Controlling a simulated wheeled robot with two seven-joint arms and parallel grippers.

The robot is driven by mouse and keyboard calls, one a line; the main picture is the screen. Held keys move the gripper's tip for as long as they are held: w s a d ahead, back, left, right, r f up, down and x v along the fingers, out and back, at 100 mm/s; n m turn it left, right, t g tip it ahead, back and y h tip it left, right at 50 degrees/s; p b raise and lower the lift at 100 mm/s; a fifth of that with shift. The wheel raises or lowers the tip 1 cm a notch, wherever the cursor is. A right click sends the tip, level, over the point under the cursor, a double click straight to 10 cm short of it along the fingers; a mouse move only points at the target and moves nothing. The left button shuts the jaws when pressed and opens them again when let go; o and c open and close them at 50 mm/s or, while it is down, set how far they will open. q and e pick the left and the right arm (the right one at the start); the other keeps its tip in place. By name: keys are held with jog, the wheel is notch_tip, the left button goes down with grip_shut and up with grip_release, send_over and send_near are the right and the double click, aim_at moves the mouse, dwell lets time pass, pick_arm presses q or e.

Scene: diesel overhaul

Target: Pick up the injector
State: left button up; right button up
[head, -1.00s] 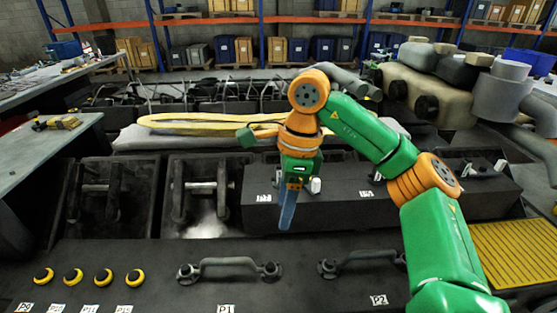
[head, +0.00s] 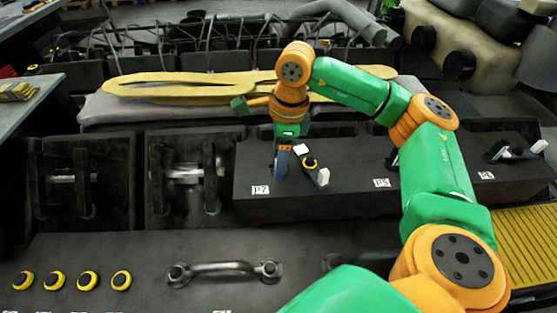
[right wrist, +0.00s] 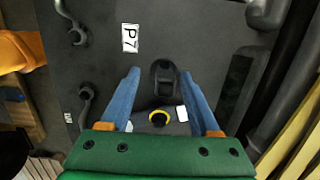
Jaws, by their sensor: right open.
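A small dark part with a yellow ring (head: 310,163), which looks like an injector, is set in the top of the dark block with the P7 label (head: 260,190). In the right wrist view this yellow-ringed part (right wrist: 158,119) lies between the blue fingers, closer to the palm than to the tips. My right gripper (head: 281,162) is open just left of it in the head view; in the right wrist view its fingers (right wrist: 160,73) stand apart on either side of a dark bracket (right wrist: 163,82). I cannot tell the height gap. My left gripper is not in view.
Several similar yellow-ringed parts (head: 88,281) sit in the front panel at left. A metal handle (head: 222,270) is on the same panel. Yellow gaskets (head: 180,85) lie on a grey surface behind the block. White-tipped fittings (head: 323,177) stand on the block.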

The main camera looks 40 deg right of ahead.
jog(key=shift+w+d+f, duration=0.25)
jog(key=shift+w+f, duration=0.05)
jog(key=shift+w, duration=0.1)
jog(key=c, duration=0.3)
jog(key=shift+s+a+r, duration=0.15)
jog(key=shift+s+a, duration=0.05)
grip_shut()
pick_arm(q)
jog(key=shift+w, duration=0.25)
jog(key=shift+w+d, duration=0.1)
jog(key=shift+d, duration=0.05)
pick_arm(e)
jog(key=shift+w+d, duration=0.1)
jog(key=shift+w, duration=0.05)
